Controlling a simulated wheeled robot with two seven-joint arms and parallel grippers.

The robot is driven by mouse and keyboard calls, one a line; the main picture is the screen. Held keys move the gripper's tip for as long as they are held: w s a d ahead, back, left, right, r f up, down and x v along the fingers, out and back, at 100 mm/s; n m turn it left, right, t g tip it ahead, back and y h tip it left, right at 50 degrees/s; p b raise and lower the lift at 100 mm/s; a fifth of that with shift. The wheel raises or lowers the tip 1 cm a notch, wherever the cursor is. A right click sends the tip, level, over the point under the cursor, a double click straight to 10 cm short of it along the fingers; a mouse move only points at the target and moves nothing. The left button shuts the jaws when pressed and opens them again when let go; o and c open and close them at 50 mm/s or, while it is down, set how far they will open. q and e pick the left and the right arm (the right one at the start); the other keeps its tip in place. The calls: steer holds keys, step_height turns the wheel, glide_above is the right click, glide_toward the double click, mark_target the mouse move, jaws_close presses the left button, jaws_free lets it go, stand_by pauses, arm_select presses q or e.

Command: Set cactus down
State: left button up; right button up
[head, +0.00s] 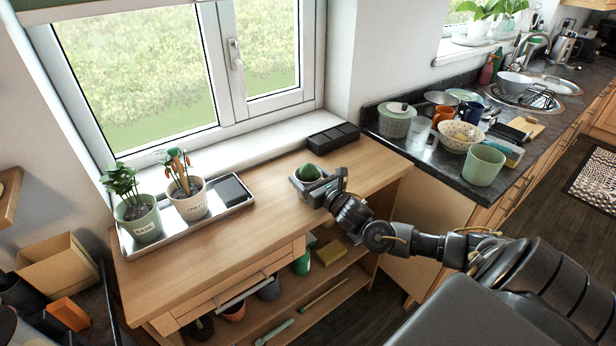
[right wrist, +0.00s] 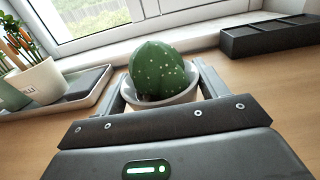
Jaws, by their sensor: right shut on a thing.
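The cactus (head: 309,172) is a round green plant with white dots in a small pale pot; it also shows large in the right wrist view (right wrist: 158,68). My right gripper (head: 314,182) is shut on the cactus pot (right wrist: 166,98), one finger on each side of it. The cactus is upright, over the wooden workbench (head: 260,220). I cannot tell whether the pot touches the bench top. My left gripper is not in view.
A metal tray (head: 238,207) with two potted plants and a dark flat piece stands to the left. A black divided box (head: 333,138) sits behind right, by the window. Bare wood lies between them. A counter (head: 446,166) crowded with dishes is at right.

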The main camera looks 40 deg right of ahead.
steer(key=o, duration=1.2)
steer(key=shift+f, duration=0.1)
steer(key=shift+c, duration=0.2)
steer(key=shift+s, duration=0.1)
steer(key=s+b, duration=0.2)
steer(key=s, duration=0.9)
steer(key=shift+s+r, duration=0.2)
steer(key=shift+s, duration=0.2)
steer(key=shift+a, duration=0.1)
